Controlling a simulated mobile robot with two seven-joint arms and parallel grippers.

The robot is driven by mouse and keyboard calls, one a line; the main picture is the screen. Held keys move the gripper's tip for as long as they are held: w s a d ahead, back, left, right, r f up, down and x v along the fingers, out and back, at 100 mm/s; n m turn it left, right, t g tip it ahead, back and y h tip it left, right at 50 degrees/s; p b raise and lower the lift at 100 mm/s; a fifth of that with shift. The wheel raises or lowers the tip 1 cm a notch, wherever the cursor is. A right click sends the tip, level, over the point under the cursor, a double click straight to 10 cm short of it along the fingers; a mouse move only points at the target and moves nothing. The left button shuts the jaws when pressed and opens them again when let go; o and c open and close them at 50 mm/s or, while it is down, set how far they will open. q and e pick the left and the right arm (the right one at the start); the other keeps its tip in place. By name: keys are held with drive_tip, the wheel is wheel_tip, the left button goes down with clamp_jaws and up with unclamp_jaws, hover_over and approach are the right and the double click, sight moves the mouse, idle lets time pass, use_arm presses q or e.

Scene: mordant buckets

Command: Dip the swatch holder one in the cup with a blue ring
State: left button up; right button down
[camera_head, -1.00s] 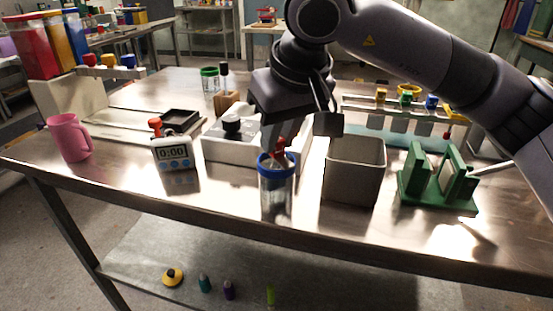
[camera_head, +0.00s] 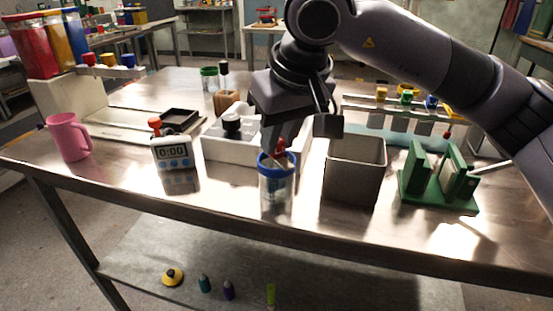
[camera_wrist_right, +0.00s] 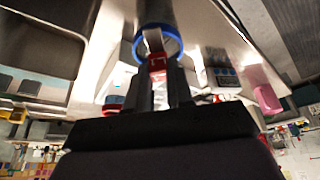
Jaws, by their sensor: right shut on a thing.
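The clear cup with a blue ring (camera_head: 277,188) stands upright near the front edge of the table. My right gripper (camera_head: 284,140) is directly above it, pointing down, shut on the red top of the swatch holder (camera_head: 279,153). In the right wrist view the red swatch holder (camera_wrist_right: 157,68) sits between my fingers (camera_wrist_right: 160,92). Its lower, pale part reaches inside the blue ring (camera_wrist_right: 177,46). How deep it hangs in the cup is hard to tell through the wall. My left gripper is not in view.
A grey open bin (camera_head: 354,170) stands close right of the cup, with a green rack (camera_head: 439,190) beyond it. A white scale (camera_head: 225,150) is behind the cup. A timer (camera_head: 172,153) and pink mug (camera_head: 69,137) are to the left.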

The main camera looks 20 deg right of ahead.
drive_tip(key=shift+r, duration=0.1)
drive_tip(key=shift+r+p, duration=2.8)
drive_tip(key=shift+r, duration=0.65)
wheel_tip(320, 180, up, 3)
drive_tip(key=shift+f+p, duration=0.1)
drive_tip(key=shift+p, duration=1.15)
